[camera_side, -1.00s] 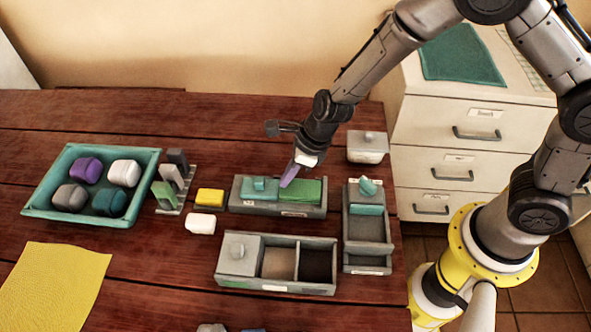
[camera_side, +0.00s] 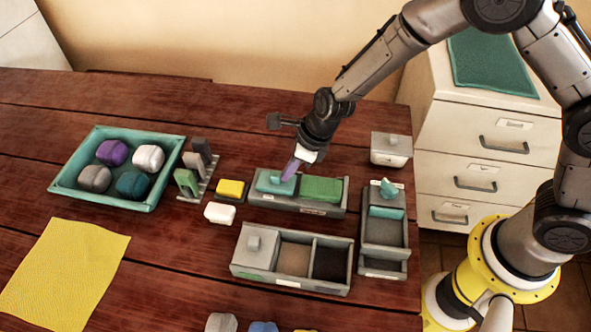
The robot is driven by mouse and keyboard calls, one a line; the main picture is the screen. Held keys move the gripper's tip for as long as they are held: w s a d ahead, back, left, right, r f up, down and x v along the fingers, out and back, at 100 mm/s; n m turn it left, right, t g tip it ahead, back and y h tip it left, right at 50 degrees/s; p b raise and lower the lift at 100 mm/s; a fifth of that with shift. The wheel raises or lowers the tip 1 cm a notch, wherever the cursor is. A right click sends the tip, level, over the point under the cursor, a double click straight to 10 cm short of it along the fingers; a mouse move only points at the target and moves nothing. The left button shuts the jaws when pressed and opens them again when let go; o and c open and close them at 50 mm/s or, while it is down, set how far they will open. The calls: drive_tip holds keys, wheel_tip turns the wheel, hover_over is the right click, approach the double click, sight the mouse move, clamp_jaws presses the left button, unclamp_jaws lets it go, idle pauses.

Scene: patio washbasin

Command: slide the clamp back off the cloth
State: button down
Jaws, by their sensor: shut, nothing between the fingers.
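A grey tray (camera_side: 300,207) near the middle of the table holds a teal sliding piece with a raised grip, seemingly the clamp (camera_side: 264,187), at its left. A flat green piece, seemingly the cloth (camera_side: 321,189), lies at its right. The clamp sits beside the green piece; whether it overlaps its edge I cannot tell. My gripper (camera_side: 289,174), with purple fingers, is shut and empty. It points down at the right side of the clamp's raised grip, touching or very close. The fingers hide part of the clamp's right end.
A grey box (camera_side: 292,279) with a knobbed lid stands in front. Another grey box (camera_side: 384,236) with a teal slider stands right, a small lidded box (camera_side: 391,149) behind. Yellow (camera_side: 230,190) and white (camera_side: 219,213) blocks, a teal tray (camera_side: 62,186) and a yellow cloth (camera_side: 65,270) lie left.

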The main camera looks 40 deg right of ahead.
sight(293, 183)
drive_tip(key=shift+w+a, duration=0.5)
drive_tip(key=shift+s+d, duration=1.35)
drive_tip(key=shift+d, duration=0.05)
drive_tip(key=shift+s+d+r, duration=0.15)
drive_tip(key=shift+s+r, duration=0.05)
drive_tip(key=shift+r, duration=0.05)
drive_tip(key=v, duration=0.9)
drive_tip(key=shift+r, duration=0.25)
drive_tip(key=shift+d, duration=0.1)
